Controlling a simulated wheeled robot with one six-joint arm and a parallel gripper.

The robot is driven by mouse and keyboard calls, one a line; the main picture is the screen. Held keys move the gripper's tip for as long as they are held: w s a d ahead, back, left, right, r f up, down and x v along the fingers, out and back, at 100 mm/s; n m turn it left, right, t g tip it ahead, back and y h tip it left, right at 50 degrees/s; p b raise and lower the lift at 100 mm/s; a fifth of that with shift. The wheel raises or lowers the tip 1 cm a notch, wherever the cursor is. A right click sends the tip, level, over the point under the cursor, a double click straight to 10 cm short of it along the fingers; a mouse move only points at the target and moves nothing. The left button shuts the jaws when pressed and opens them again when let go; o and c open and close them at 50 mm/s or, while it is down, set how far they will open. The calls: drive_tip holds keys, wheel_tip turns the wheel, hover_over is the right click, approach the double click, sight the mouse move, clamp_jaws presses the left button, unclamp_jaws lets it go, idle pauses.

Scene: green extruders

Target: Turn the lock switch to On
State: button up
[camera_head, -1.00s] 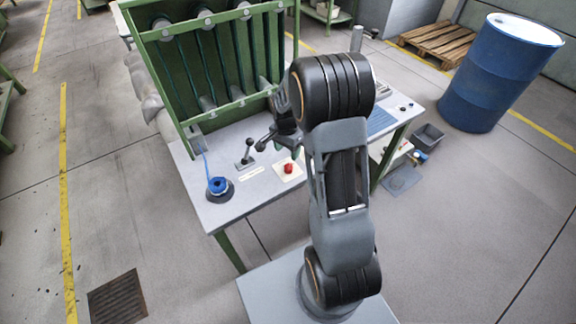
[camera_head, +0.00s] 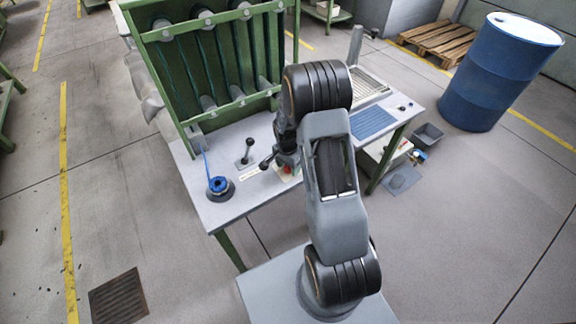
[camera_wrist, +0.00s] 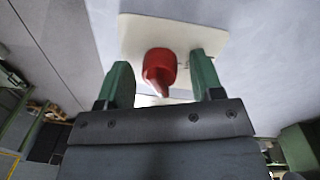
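The lock switch is a red knob (camera_wrist: 158,69) with a pointed tip, on a cream plate (camera_wrist: 139,33) on the table. In the wrist view its tip points toward the bottom of the picture. In the head view the red knob (camera_head: 287,170) is partly hidden by my gripper (camera_head: 286,160). My gripper (camera_wrist: 162,75) has two green fingers, one on each side of the knob, with a visible gap on both sides. It is open and does not appear to touch the knob. The On marking cannot be read.
A black lever (camera_head: 247,152) and a blue ring on a dark base (camera_head: 219,187) stand on the table (camera_head: 215,213) to the left. A green frame (camera_head: 190,80) rises at the back. A blue panel (camera_head: 372,122) lies to the right.

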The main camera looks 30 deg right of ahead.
drive_tip(key=c, duration=0.9)
drive_tip(key=shift+n, duration=0.4)
drive_tip(key=n+b, duration=0.2)
drive_tip(key=n, duration=0.3)
drive_tip(key=shift+f, duration=0.1)
drive_tip(key=n+b, duration=0.1)
drive_tip(key=n, duration=0.5)
drive_tip(key=shift+t+b, duration=0.3)
drive_tip(key=shift+b, duration=0.05)
drive_tip(key=o, duration=0.9)
drive_tip(key=shift+o, duration=0.2)
drive_tip(key=shift+r, duration=0.25)
